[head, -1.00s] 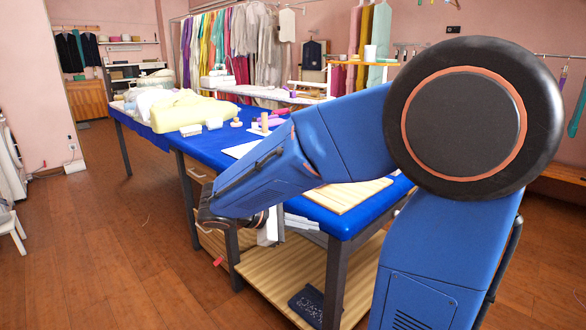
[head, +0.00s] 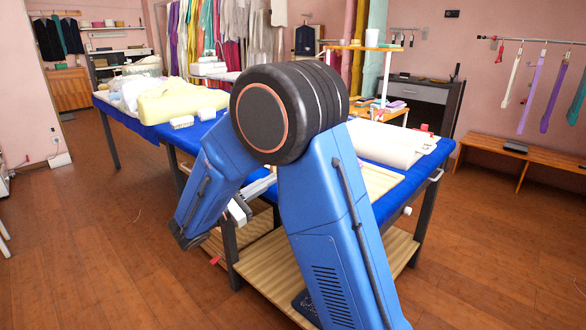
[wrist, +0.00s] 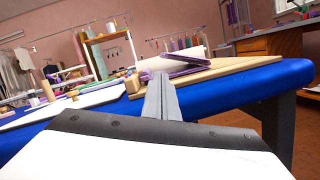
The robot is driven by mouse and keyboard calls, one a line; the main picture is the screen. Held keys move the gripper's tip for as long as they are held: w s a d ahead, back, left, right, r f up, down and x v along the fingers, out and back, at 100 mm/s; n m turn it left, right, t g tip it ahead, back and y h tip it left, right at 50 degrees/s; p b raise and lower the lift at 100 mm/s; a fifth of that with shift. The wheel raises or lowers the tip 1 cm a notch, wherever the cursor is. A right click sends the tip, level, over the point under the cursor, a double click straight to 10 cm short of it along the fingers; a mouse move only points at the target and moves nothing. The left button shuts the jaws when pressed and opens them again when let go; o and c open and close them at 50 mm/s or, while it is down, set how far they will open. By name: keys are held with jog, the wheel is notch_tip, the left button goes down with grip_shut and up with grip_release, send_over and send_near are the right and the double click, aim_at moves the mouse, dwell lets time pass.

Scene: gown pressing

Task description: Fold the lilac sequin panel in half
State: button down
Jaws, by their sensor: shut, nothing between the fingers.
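A purple-lilac flat piece (wrist: 188,72) shows in the wrist view, partly under a white roll on a wooden board; I cannot tell for sure that it is the sequin panel. No lilac panel can be made out on the table in the head view, where my arm hides the middle of the blue table. My gripper (wrist: 162,98) is shut and empty in the wrist view, its fingers together in front of the blue table edge. In the head view, the gripper (head: 240,208) is partly hidden behind my arm, beside the table's near edge.
The blue-covered table (head: 372,150) carries a white roll (head: 388,142) and a wooden board (head: 382,180) at its right. Yellow cloth (head: 180,101) and white blocks lie at its left. A lower wooden shelf (head: 275,268) is underneath. Floor to the left is clear.

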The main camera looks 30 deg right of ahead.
jog(key=x, duration=1)
